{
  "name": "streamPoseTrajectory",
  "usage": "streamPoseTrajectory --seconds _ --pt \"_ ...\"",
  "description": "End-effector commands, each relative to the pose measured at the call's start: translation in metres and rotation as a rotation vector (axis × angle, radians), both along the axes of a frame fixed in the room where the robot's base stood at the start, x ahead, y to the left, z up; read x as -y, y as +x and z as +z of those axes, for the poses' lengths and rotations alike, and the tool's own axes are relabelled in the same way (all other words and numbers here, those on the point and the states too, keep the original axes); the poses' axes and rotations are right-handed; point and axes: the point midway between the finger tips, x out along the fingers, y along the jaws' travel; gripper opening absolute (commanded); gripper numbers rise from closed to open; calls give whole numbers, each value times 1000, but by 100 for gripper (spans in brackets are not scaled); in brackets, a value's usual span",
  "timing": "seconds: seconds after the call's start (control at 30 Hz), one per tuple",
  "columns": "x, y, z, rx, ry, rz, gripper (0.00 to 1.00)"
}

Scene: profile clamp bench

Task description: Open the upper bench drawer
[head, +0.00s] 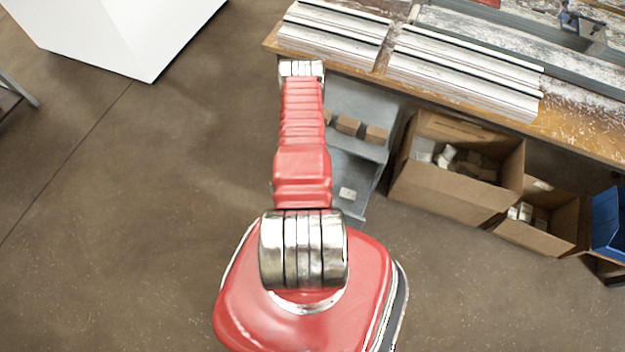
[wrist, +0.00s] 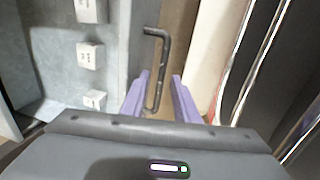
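A dark bar handle (wrist: 160,62) stands out from a grey metal front (wrist: 112,55) in the wrist view. My gripper (wrist: 161,76) is open, with its two purple fingers on either side of the handle's near end. I see gaps between the handle and the fingers, and nothing is gripped. In the head view the grey metal drawer unit (head: 357,172) is under the bench, partly behind my arm. The gripper and handle are hidden there. I cannot tell how far the upper drawer stands out.
Small boxes (wrist: 89,54) sit on grey metal left of the handle. The wooden bench (head: 590,133) carries aluminium profiles (head: 462,72). Open cardboard boxes (head: 440,188) and a blue bin (head: 608,225) stand right of the unit. A white block (head: 110,35) is at upper left; floor between is clear.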

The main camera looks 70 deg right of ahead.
Motion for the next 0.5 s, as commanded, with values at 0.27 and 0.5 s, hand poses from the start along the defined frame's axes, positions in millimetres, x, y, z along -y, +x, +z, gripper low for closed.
streamPoseTrajectory --seconds 0.27,0.5 --pt "-2 0 13 0 0 0 28" --pt "-7 0 41 0 -1 -1 28"
